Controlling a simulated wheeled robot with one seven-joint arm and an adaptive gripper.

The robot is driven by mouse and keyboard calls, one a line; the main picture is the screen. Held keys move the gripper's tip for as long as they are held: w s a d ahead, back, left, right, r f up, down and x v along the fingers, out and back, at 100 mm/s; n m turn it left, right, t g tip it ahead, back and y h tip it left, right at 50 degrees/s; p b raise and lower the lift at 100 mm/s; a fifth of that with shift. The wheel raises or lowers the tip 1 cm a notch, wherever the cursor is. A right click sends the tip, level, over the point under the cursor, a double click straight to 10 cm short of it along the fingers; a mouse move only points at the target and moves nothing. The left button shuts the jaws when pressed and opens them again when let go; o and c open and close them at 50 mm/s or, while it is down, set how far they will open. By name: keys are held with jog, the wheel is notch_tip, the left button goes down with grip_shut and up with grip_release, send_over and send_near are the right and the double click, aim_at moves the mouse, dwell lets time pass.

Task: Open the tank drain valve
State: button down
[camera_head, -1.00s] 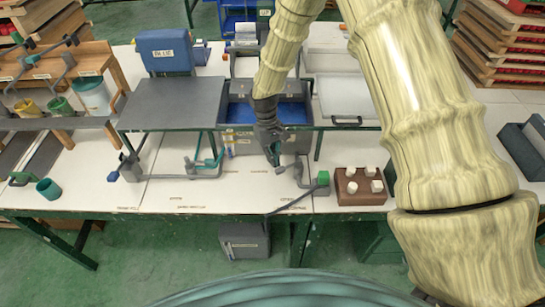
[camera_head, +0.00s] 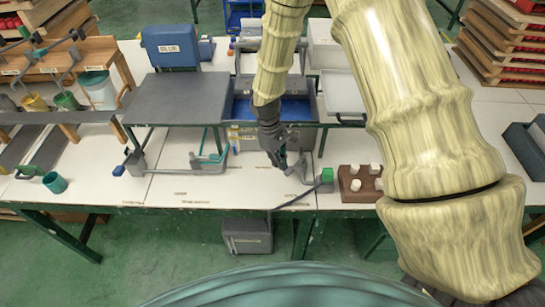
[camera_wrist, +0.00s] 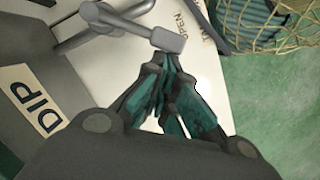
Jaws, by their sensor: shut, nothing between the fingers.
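The dip tank (camera_head: 243,137) is a grey box with blue liquid, behind the front strip of the bench. Its grey drain valve lever (camera_head: 296,168) sits low in front of it on the right. In the wrist view the lever's thick grey cylinder end (camera_wrist: 167,39) lies just beyond my fingertips, beside an OPEN marking (camera_wrist: 181,24). My gripper (camera_head: 281,164) points down beside the lever; the wrist view shows its dark teal fingers (camera_wrist: 166,66) closed together with nothing between them. The tips are very near the cylinder; I cannot tell whether they touch.
A green-ended handle (camera_head: 327,175) and a brown block with white pegs (camera_head: 361,184) stand close on the right. A grey bin (camera_head: 246,236) is below the bench edge, with a dark hose above it. The white bench strip left of my gripper is mostly clear.

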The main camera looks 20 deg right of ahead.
aim_at(286, 171)
jog(key=s+n, duration=0.2)
jog(key=n, duration=0.1)
jog(key=s+n, duration=0.1)
jog(key=shift+s+d+n+t+h, duration=0.3)
jog(key=shift+s+d+t+h, duration=0.05)
jog(key=shift+t+h, duration=0.05)
jog(key=shift+s+d+n+t, duration=0.15)
jog(key=shift+s+d+n, duration=0.35)
jog(key=shift+n, duration=0.4)
jog(key=shift+s+d+n+t, duration=0.15)
jog(key=shift+s+d+n, duration=0.15)
jog(key=shift+s+n, duration=0.5)
jog(key=shift+w, duration=0.15)
